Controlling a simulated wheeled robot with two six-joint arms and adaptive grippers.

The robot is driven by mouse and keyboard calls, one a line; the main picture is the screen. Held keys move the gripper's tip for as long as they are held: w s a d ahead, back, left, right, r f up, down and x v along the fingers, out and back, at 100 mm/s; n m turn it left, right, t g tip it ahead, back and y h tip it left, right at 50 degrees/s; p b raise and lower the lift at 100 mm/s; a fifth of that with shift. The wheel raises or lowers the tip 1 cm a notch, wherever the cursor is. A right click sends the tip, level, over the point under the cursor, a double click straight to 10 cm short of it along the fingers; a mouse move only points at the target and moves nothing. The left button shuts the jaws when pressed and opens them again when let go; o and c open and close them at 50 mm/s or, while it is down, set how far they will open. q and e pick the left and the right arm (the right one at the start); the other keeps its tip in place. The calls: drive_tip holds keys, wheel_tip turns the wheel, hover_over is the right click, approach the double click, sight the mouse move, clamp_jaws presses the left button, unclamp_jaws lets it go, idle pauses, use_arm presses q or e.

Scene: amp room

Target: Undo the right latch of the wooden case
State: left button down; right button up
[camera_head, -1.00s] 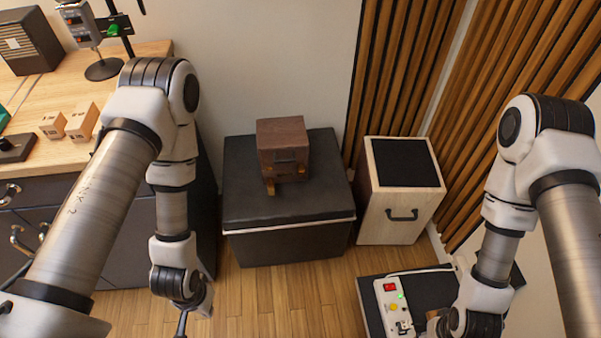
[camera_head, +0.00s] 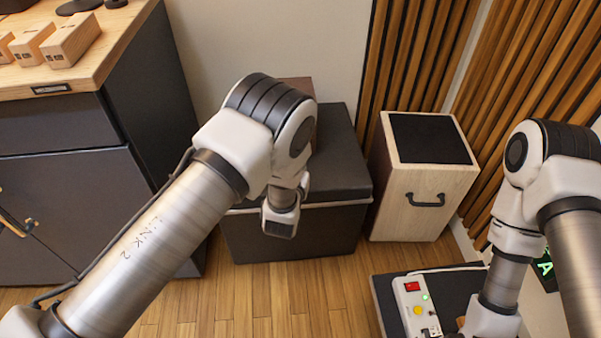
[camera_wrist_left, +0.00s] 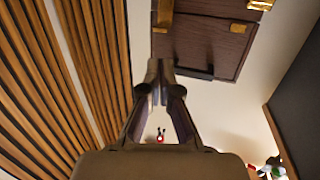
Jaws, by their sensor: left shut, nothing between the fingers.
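The brown wooden case (camera_head: 295,83) stands on the black box; in the head view my left arm hides nearly all of it. In the left wrist view, the case (camera_wrist_left: 215,48) shows its front with a dark handle (camera_wrist_left: 194,70) and brass fittings. A brass latch (camera_wrist_left: 163,13) is at its left edge there, on the slatted-wall side. Another brass piece (camera_wrist_left: 261,4) is at the top right. My left gripper (camera_wrist_left: 158,72) is shut and empty, its tips pointing towards the latch at the left edge, seemingly apart from it. My right gripper is out of view.
The black box (camera_head: 330,150) supports the case. A pale wooden cabinet (camera_head: 425,190) with a black top stands to its right, before the slatted wall (camera_head: 420,50). A workbench (camera_head: 90,50) fills the left. A power strip (camera_head: 415,300) lies low at the right.

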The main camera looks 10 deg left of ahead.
use_arm(q)
drive_tip(key=w+b, duration=0.4)
drive_tip(key=w, duration=0.3)
drive_tip(key=shift+w+f+b, duration=0.3)
drive_tip(key=shift+w+b, duration=0.05)
drive_tip(key=shift+f, duration=0.1)
